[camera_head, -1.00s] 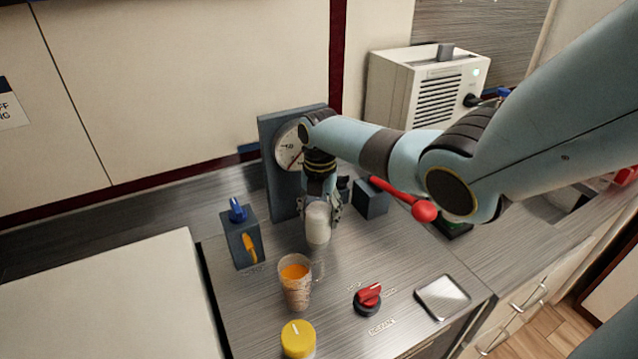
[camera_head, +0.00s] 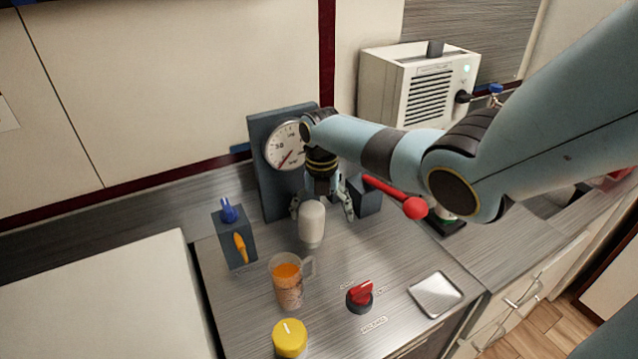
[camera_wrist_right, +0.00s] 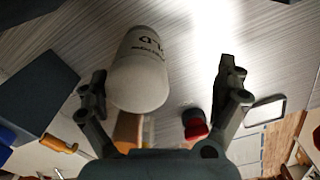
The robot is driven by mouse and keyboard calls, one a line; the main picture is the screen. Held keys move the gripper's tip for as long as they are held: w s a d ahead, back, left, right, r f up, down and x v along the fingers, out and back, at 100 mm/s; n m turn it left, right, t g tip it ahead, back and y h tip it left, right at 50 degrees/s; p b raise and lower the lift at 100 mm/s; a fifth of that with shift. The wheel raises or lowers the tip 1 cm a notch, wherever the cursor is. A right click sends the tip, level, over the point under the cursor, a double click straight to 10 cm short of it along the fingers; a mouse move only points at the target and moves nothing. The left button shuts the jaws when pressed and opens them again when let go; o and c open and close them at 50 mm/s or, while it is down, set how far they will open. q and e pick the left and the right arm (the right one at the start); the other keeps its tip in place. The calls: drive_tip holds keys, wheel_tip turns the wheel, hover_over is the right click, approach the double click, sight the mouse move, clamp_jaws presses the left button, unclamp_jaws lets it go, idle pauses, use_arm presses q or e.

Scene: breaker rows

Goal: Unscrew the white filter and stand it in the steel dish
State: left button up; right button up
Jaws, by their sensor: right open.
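The white filter (camera_head: 312,222) is a pale rounded cylinder in front of the dark gauge panel. Its upper end and any mount are hard to make out behind my gripper. My right gripper (camera_head: 321,208) is open, with its fingers spread on either side of the filter. In the right wrist view the filter (camera_wrist_right: 140,72) shows printed lettering and lies between the fingers (camera_wrist_right: 160,85), nearer the left one, with clear space to the right one. The steel dish (camera_head: 436,296) lies empty at the right front of the worktop; it also shows in the wrist view (camera_wrist_right: 264,111). My left gripper is out of view.
A glass mug of orange liquid (camera_head: 288,290), a yellow knob (camera_head: 290,338) and a red knob (camera_head: 360,295) stand in front of the filter. A red-balled lever (camera_head: 414,207) is right of it, a switch box (camera_head: 234,238) left.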

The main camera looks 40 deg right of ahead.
sight(306, 206)
drive_tip(key=shift+w+a+r+n+p, duration=0.3)
drive_tip(key=shift+w+r+n, duration=0.1)
drive_tip(key=shift+n, duration=0.1)
drive_tip(key=shift+w+a+m, duration=0.15)
drive_tip(key=shift+w+m, duration=0.1)
drive_tip(key=shift+m, duration=0.65)
drive_tip(key=m, duration=0.1)
drive_tip(key=w+a+m, duration=0.1)
drive_tip(key=m, duration=0.1)
drive_tip(key=shift+w+a+f+m, duration=0.15)
drive_tip(key=shift+a+f+m, duration=0.1)
drive_tip(key=shift+m, duration=0.05)
drive_tip(key=shift+a+m, duration=0.1)
drive_tip(key=shift+m, duration=1.8)
drive_tip(key=m, duration=0.3)
drive_tip(key=shift+s+d+f, duration=0.1)
drive_tip(key=shift+s+d, duration=0.2)
drive_tip(key=shift+s, duration=0.05)
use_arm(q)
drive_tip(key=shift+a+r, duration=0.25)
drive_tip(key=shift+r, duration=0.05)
use_arm(e)
drive_tip(key=m, duration=0.3)
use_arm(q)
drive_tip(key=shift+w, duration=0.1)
use_arm(e)
drive_tip(key=shift+d, duration=0.1)
